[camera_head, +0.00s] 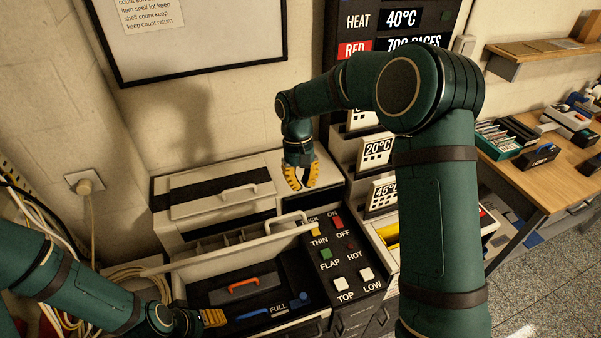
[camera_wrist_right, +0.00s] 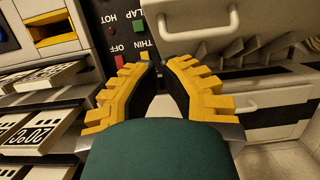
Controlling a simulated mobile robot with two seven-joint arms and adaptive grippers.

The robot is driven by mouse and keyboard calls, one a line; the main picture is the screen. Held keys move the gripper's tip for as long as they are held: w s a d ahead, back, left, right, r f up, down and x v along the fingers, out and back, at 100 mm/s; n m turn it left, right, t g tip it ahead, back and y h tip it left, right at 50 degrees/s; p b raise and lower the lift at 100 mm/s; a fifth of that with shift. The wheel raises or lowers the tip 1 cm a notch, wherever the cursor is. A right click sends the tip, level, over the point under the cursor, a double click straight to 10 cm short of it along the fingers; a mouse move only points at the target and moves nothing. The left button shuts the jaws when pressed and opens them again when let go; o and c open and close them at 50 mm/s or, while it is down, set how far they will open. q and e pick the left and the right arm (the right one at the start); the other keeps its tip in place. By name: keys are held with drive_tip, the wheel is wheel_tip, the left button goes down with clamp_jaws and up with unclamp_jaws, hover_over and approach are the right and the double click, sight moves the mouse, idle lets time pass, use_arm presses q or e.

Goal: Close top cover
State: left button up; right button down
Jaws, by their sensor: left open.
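A white top cover (camera_head: 232,256) with a handle (camera_head: 287,222) stands raised over the dark inside of the machine, with ribs along its back. The cover also shows in the right wrist view (camera_wrist_right: 210,32). My right gripper (camera_head: 301,181) hangs behind and above the cover's right end, pointing down. Its yellow fingers (camera_wrist_right: 160,64) are apart with nothing between them. My left gripper (camera_head: 216,317) is low at the machine's front left, close to a blue lever (camera_head: 252,314). Its fingers are open, though they look small and partly overlapped in the head view.
Behind the cover is a white housing (camera_head: 165,212) with its own handle (camera_head: 240,192). The button panel (camera_head: 318,257) adjoins on the right. An orange handle (camera_head: 243,285) sits inside the machine. Cables (camera_head: 130,278) hang at the left. My right arm blocks part of the right side.

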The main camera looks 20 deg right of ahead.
drive_tip(key=b+x, duration=0.3)
drive_tip(key=x, duration=0.1)
drive_tip(key=s+b+x, duration=0.1)
drive_tip(key=b+x, duration=0.1)
drive_tip(key=x, duration=0.1)
drive_tip(key=shift+r+b, duration=0.15)
drive_tip(key=shift+b, duration=0.2)
drive_tip(key=shift+s+f+b, duration=0.35)
drive_tip(key=shift+s+b, duration=0.15)
drive_tip(key=shift+s, duration=0.35)
